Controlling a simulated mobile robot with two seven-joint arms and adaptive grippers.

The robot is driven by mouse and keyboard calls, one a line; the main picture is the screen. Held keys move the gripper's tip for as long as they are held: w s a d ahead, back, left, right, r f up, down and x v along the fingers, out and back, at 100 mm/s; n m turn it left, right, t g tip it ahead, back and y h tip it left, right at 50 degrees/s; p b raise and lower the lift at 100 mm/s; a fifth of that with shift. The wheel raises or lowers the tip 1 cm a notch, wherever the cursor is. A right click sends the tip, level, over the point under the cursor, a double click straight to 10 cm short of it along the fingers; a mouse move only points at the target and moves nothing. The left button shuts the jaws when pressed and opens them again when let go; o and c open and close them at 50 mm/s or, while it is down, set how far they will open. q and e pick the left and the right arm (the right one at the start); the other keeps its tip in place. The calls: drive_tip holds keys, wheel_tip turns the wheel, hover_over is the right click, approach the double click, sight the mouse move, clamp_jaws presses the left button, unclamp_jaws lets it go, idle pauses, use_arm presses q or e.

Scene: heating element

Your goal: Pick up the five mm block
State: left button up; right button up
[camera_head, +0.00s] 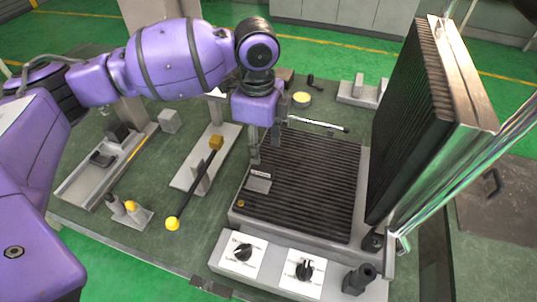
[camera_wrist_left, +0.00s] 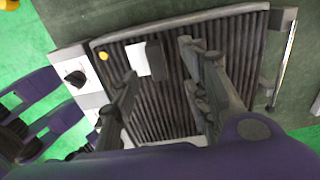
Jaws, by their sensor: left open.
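The small grey block with a white label (camera_head: 258,181), which looks like the five mm block, sits on the ribbed dark plate (camera_head: 310,200) of the heating device, near its left edge. In the left wrist view the block (camera_wrist_left: 152,60) shows a pale face and a dark side, resting on the ribs. My left gripper (camera_head: 265,146) points down just above and behind the block. My right gripper does not show.
The raised ribbed lid (camera_head: 410,120) stands upright at the right of the plate. Control knobs (camera_head: 243,252) sit along the front. A yellow-ended rod (camera_head: 196,184) on a stand is to the left. A silver tool (camera_head: 318,124) lies behind the plate.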

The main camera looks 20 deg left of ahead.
sight(259, 166)
use_arm(q)
drive_tip(key=shift+s+f, duration=0.2)
drive_tip(key=shift+f, duration=0.45)
drive_tip(key=shift+s+f, duration=0.2)
drive_tip(key=shift+f, duration=0.4)
wheel_tip(259, 166, down, 5)
drive_tip(key=shift+a+f, duration=0.1)
clamp_jaws()
